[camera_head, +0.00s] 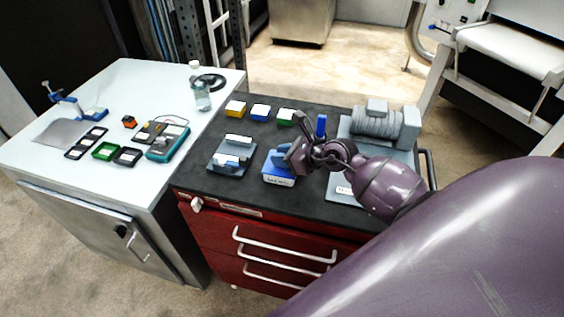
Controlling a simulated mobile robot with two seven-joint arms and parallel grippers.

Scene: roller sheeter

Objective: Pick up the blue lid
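Several blue things show, and I cannot tell for sure which is the blue lid. A small blue block-like piece with a pale top (260,112) lies at the back of the dark cart top, between a yellow one (236,108) and a green one (286,117). A blue box with a white label (279,179) stands at the cart's front middle. My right gripper (297,155) is just above and beside this box, its fingers pointing left; whether it touches is unclear. An upright blue piece (321,125) shows just behind the gripper. My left gripper is out of view.
A grey plate with blue and white parts (232,158) lies left of the blue box. A grey roller machine (377,123) stands at the cart's back right. The white table (55,165) at left holds a bottle (201,90), a teal device (167,144) and small trays.

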